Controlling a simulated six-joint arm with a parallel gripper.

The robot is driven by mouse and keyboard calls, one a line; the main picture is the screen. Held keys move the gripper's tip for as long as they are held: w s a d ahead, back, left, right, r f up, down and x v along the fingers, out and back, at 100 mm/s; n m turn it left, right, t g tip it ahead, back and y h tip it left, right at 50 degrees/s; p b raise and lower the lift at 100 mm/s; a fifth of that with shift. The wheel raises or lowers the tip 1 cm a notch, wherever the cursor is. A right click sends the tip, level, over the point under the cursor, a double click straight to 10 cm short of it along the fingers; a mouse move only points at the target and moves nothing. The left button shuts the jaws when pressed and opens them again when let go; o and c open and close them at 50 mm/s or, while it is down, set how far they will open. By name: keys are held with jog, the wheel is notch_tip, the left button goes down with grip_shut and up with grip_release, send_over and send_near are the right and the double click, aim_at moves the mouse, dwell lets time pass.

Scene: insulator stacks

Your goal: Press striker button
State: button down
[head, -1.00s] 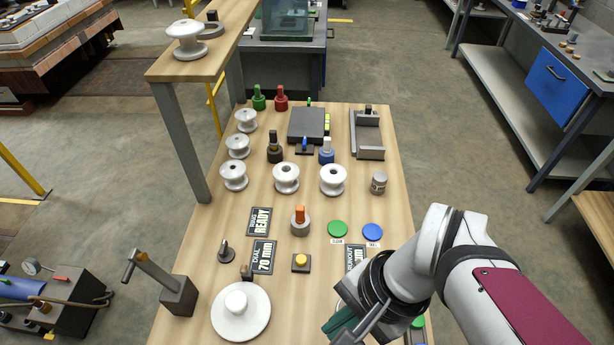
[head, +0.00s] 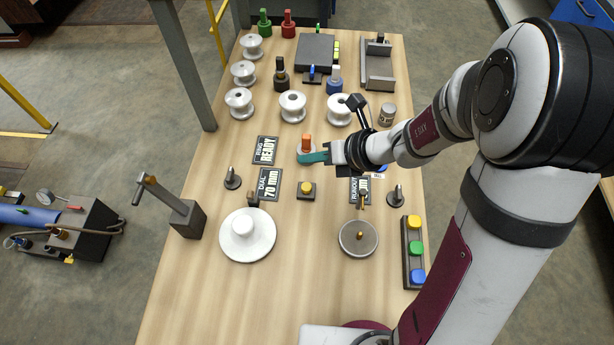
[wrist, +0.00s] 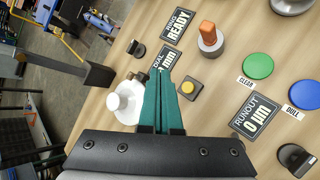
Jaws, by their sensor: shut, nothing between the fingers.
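A yellow button (head: 306,188) on a small dark square base sits mid-table. It also shows in the wrist view (wrist: 187,87), just right of my fingers. No label reading striker is legible. My gripper (head: 304,157) has teal fingers, pressed together and empty. In the head view they point left, overlapping the base of an orange-topped peg (head: 306,142). In the wrist view the gripper (wrist: 160,78) appears beside the yellow button, apart from it in the picture. I cannot tell its exact height above the table.
The orange-topped peg stands behind the button. A white disc (head: 262,248) lies front left and a round grey plate (head: 372,239) front right. A strip with yellow, green and blue buttons (head: 407,270) is at the right edge. White insulators (head: 292,112) stand behind.

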send_over(310, 192)
jog(key=shift+f, duration=4.4)
jog(key=shift+w+f, duration=0.1)
jog(key=shift+f, duration=0.3)
jog(key=shift+f, duration=0.55)
jog(key=shift+r, duration=0.95)
jog(key=shift+r, duration=2.55)
